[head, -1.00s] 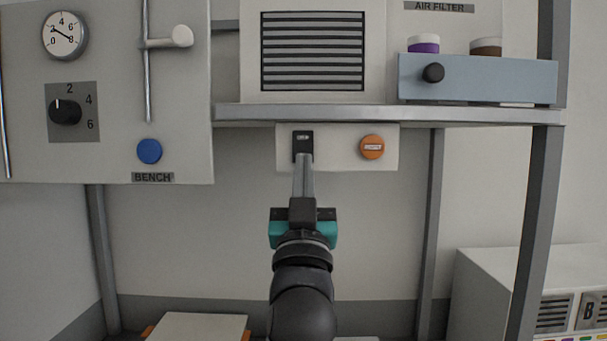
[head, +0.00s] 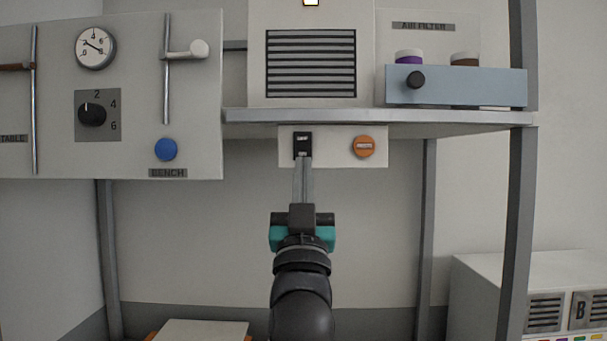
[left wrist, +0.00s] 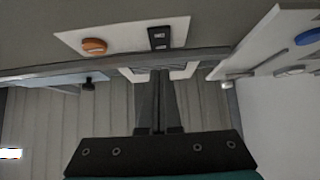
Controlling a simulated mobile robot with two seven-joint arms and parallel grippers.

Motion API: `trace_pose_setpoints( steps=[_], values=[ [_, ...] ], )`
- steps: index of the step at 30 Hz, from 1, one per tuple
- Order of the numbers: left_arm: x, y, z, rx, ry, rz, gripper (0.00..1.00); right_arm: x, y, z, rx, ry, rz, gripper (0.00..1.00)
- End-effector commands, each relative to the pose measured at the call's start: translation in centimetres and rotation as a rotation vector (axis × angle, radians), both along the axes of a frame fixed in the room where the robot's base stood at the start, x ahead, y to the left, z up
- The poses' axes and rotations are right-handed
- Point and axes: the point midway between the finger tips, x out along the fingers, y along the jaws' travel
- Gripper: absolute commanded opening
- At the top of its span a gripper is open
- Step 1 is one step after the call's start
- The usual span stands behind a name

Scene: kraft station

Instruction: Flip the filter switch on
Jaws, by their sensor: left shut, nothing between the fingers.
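The filter switch, a black rocker (head: 302,141), sits on a white panel (head: 340,160) under the shelf, left of an orange round button (head: 363,146). My left gripper (head: 303,162) is shut and empty, its fingers pointing up with the tips at the lower end of the switch. Whether they touch it I cannot tell. In the left wrist view the switch (left wrist: 159,38) shows beyond the left gripper's fingertips (left wrist: 158,76). The filter unit with a slatted vent (head: 310,64) stands on the shelf above. My right gripper is not in view.
The metal shelf edge (head: 420,117) runs just above the panel. A blue-grey rack (head: 465,87) with a black knob and jars stands on it at right. A panel with a dial, blue button (head: 165,149) and levers hangs at left. Space below the shelf is open.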

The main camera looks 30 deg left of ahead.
Motion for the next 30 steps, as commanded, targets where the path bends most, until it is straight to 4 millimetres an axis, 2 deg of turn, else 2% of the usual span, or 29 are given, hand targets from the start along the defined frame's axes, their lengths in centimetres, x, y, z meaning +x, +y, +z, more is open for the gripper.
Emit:
trace_pose_setpoints(
  steps=[1, 5, 12, 18, 30],
  values=[
    [-0.5, -0.4, -1.6, -0.003, 0.002, -0.003, 0.0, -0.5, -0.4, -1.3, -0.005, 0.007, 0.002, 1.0],
    [-1.7, -1.1, -3.5, -0.003, 0.003, -0.002, 0.0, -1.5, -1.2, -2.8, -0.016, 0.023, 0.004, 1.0],
    [-3.7, -2.3, -6.2, -0.003, 0.002, -0.003, 0.0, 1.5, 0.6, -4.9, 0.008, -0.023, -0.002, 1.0],
    [-4.6, -2.8, -7.3, -0.002, 0.003, -0.001, 0.0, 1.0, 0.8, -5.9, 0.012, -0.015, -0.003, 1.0],
    [-4.8, -2.9, -7.4, 0.0, 0.002, -0.001, 0.0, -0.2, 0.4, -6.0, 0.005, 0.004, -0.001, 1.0]
  ],
)
